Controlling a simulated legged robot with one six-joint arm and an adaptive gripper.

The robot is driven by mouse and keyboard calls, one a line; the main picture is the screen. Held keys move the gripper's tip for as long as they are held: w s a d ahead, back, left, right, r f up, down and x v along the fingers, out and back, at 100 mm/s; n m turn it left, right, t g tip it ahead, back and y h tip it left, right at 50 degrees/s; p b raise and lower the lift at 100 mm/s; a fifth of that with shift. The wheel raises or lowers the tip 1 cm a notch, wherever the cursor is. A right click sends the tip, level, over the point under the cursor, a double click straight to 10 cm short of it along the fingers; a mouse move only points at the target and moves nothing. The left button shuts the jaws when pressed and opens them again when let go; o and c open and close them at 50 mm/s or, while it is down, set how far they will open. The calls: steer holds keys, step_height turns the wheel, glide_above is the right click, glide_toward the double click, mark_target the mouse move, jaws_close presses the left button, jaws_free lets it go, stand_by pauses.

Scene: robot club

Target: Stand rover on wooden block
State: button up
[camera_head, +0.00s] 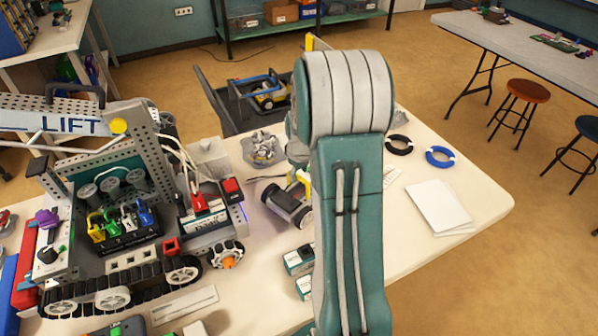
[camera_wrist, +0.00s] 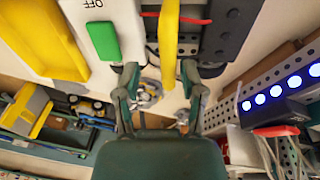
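The small rover (camera_head: 288,207), dark with black and grey wheels, stands on the white table (camera_head: 455,225), partly hidden behind my arm. A bit of yellow shows at its top. In the wrist view my gripper (camera_wrist: 161,72) has its two fingers apart, with an upright yellow piece (camera_wrist: 168,35) between them; a gap shows on its left side. Whether the right finger touches it, and whether it belongs to the rover, I cannot tell. A white switch part (camera_wrist: 103,25) marked OFF is close by. I cannot make out the wooden block. In the head view my gripper is hidden.
A large tracked robot marked LIFT (camera_head: 110,225) stands close on the left. A bowl of parts (camera_head: 262,150) is behind the rover. A crate (camera_head: 250,100) holds another vehicle. Small boxes (camera_head: 299,260) lie in front. Tape rings (camera_head: 440,156) and papers (camera_head: 438,207) lie right.

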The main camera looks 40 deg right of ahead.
step_height(320, 180, up, 12)
steer(key=s+a, duration=0.1)
steer(key=s, duration=0.1)
steer(key=s+a+r, duration=0.2)
steer(key=a+r, duration=0.4)
steer(key=a, duration=0.2)
steer(key=s+a+r+m+t+y, duration=0.1)
steer(key=s+a+r+t, duration=0.2)
steer(key=s+a, duration=1.2)
steer(key=shift+s+a+m+t, duration=0.3)
steer(key=shift+s+a+m, duration=0.1)
steer(key=shift+a, duration=0.7)
